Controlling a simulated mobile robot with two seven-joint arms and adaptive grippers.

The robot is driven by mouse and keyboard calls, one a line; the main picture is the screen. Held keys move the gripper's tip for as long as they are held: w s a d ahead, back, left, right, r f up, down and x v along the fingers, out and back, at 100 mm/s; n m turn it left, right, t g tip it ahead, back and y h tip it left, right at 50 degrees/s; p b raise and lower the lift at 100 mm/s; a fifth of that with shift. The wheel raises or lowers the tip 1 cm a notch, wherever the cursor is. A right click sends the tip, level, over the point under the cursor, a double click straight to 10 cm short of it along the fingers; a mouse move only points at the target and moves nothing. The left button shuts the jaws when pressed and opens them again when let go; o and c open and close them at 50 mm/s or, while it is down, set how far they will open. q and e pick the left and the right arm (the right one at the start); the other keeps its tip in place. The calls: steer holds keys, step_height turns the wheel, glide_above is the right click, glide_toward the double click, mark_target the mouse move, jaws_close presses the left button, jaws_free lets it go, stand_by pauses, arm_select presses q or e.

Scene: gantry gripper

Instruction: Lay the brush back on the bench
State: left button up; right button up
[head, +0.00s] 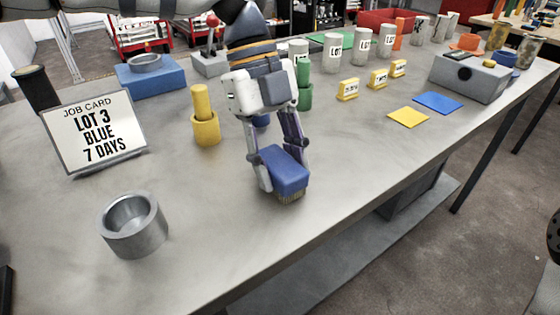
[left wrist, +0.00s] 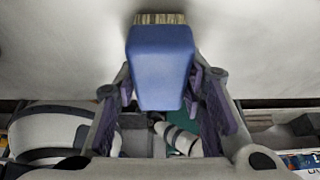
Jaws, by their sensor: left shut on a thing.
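The brush has a blue block body (head: 284,170) and tan bristles that point down, low over or touching the grey bench (head: 345,160); I cannot tell which. My left gripper (head: 272,172) is shut on the brush, its two fingers on either side of the block. In the left wrist view the blue block (left wrist: 160,65) sits between the fingers of the left gripper (left wrist: 162,90), with the bristles at the top edge. My right gripper is not in view.
A grey metal cup (head: 134,225) and a job card (head: 95,132) stand at the left. A yellow peg in its holder (head: 205,128) and a green one (head: 304,95) stand behind the gripper. Yellow (head: 408,117) and blue (head: 437,102) squares lie to the right. Bench around the brush is clear.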

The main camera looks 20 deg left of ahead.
arm_select(q)
steer(key=o, duration=1.1)
steer(key=shift+f, duration=0.15)
steer(key=v, duration=1.2)
steer(key=shift+r, duration=0.2)
